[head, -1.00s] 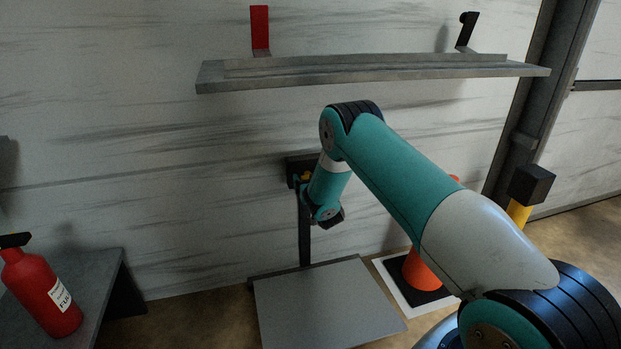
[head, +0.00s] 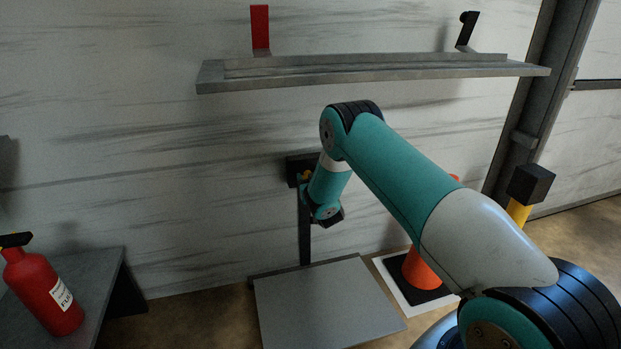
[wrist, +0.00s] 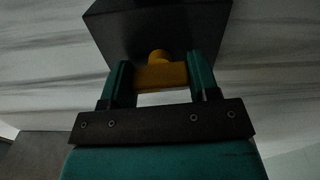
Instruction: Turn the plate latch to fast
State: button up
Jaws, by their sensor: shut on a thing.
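The plate latch is a yellow-orange knob (wrist: 161,75) on a dark box (wrist: 158,28) in the wrist view. My gripper (wrist: 160,82) is shut on the knob, with one teal finger on each side of its wide bar. In the head view the dark box (head: 296,167) sits on top of a black post at the wall, and only a small bit of the yellow knob (head: 307,175) shows beside my wrist. My arm hides the rest. A flat grey plate (head: 325,305) lies at the foot of the post. I see no marks showing the latch's setting.
A shelf (head: 375,72) with a red bracket (head: 260,30) and a black bracket (head: 468,30) runs above my arm. A red bottle (head: 40,290) stands on a grey table at left. An orange cone (head: 421,272) and a yellow post (head: 519,213) stand at right.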

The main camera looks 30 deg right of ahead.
jog(key=n+p, duration=0.1)
jog(key=n, duration=0.3)
jog(key=shift+p, duration=0.3)
jog(key=n+p, duration=0.1)
jog(key=n, duration=0.3)
jog(key=shift+n, duration=0.3)
jog(key=n+p, duration=0.1)
jog(key=n, duration=0.3)
jog(key=shift+n+p, duration=0.3)
jog(key=shift+p, duration=0.05)
jog(key=shift+n+p, duration=0.35)
jog(key=shift+n, duration=1.45)
jog(key=o, duration=0.9)
